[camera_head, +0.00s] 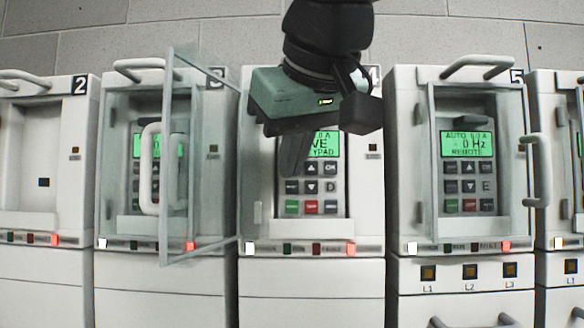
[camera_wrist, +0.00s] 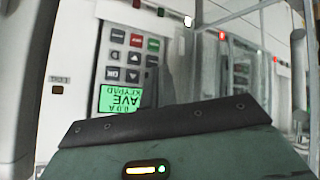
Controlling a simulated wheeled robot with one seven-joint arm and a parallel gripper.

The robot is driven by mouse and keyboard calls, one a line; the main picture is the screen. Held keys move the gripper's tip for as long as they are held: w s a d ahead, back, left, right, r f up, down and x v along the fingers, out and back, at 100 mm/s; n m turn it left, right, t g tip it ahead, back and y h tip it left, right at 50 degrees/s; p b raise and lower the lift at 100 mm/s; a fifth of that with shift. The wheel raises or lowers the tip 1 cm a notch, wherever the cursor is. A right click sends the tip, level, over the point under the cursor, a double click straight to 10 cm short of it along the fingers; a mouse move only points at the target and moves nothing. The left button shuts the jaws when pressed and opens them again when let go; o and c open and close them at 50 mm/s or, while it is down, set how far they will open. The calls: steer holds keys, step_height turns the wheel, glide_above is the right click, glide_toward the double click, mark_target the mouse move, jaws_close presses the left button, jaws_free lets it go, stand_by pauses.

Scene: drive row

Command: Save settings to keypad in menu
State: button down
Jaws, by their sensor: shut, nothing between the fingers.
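The keypad of drive 4 (camera_head: 330,187) sits in its open recess at centre, with small dark keys and a green and a red key in the bottom row. Its lit green screen (camera_head: 326,144) is partly covered by my arm; "VE" and "YPAD" show. In the wrist view the screen (camera_wrist: 120,99) is upside down and reads "0.0A", "AVE" and "KEYPAD". My gripper (camera_head: 292,160) is shut and empty, its fingers pointing down in front of the keypad's upper left keys, which they hide. I cannot tell whether the tips touch a key.
A glass door (camera_head: 200,150) with a white handle (camera_head: 149,168) stands open left of drive 4, in front of drive 3. Drive 5 (camera_head: 467,160) on the right has its glass door shut, its handle (camera_head: 538,165) sticking out. Drive 2 (camera_head: 45,150) stands at far left.

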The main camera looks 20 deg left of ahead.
steer(key=shift+w, duration=0.15)
steer(key=shift+w+a, duration=0.1)
steer(key=shift+w, duration=0.15)
steer(key=shift+w+a+p, duration=0.1)
steer(key=shift+w+p, duration=0.25)
stand_by(0.9)
steer(key=shift+s, duration=0.1)
steer(key=shift+s+d+b, duration=0.2)
steer(key=shift+s+b, duration=0.15)
steer(key=shift+s, duration=0.3)
steer(key=s+b, duration=0.1)
steer(key=s, duration=0.1)
steer(key=s+d, duration=0.1)
steer(key=s, duration=0.2)
steer(key=shift+b, duration=0.4)
stand_by(1.4)
